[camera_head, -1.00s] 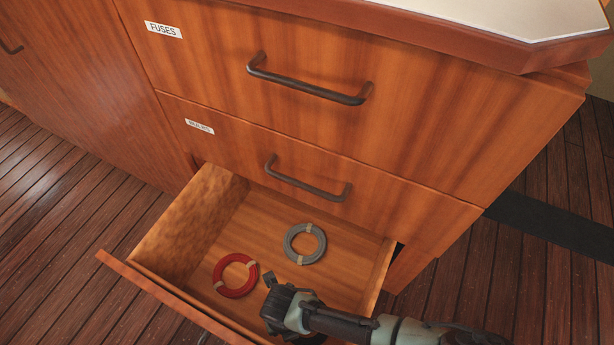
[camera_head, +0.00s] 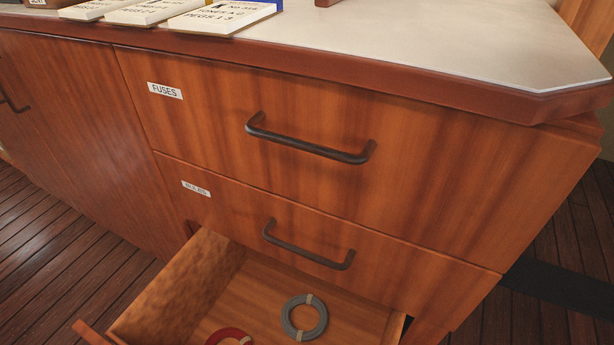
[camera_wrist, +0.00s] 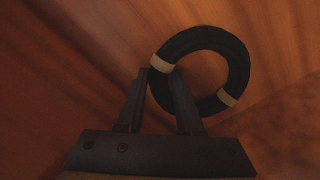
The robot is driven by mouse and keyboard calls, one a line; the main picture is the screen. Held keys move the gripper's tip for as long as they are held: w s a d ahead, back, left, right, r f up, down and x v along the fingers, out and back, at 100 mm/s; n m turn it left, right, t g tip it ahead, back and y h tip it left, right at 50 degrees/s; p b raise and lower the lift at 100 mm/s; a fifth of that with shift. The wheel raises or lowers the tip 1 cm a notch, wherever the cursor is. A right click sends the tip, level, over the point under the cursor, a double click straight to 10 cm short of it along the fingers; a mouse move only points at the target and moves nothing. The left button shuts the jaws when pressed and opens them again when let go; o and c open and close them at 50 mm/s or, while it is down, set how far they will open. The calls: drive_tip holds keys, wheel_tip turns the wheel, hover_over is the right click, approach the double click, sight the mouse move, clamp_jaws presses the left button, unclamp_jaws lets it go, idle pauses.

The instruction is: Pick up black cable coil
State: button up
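The black cable coil (camera_wrist: 238,62) is a dark ring with pale tape bands, seen in the wrist view. My gripper (camera_wrist: 160,74) has one finger outside the ring and one inside it. The coil's left side, at a tape band, lies between the fingertips with no clear gap, so the gripper looks shut on it. I cannot tell whether the coil touches the drawer floor. Neither the coil nor my gripper shows in the head view.
The open drawer (camera_head: 262,290) holds a grey coil (camera_head: 290,322) and a red coil (camera_head: 215,338). Closed drawers with dark handles (camera_head: 310,140) stand above it. Books (camera_head: 225,17) lie on the countertop (camera_head: 420,40).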

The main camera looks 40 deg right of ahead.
clamp_jaws()
